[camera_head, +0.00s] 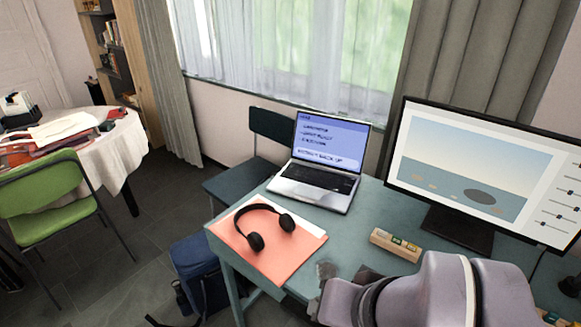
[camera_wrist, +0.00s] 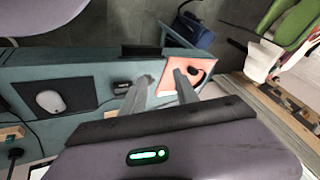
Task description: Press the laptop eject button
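The silver laptop (camera_head: 310,190) stands open on the teal table, its screen lit blue with white text. Its keyboard faces my side. The eject button is too small to make out. I cannot make out the laptop in the wrist view. My gripper (camera_wrist: 164,77) shows in the wrist view with two grey fingers apart and nothing between them. It is over the near part of the table, beside the orange folder. In the head view my arm fills the lower right, nearer to me than the laptop.
Black headphones (camera_head: 262,228) lie on an orange folder (camera_head: 290,263) in front of the laptop. A small wooden box (camera_head: 396,244) and a large monitor (camera_head: 470,168) stand to the right. A mouse (camera_wrist: 50,101) lies on a dark pad. A dark chair (camera_head: 240,183) stands behind the table.

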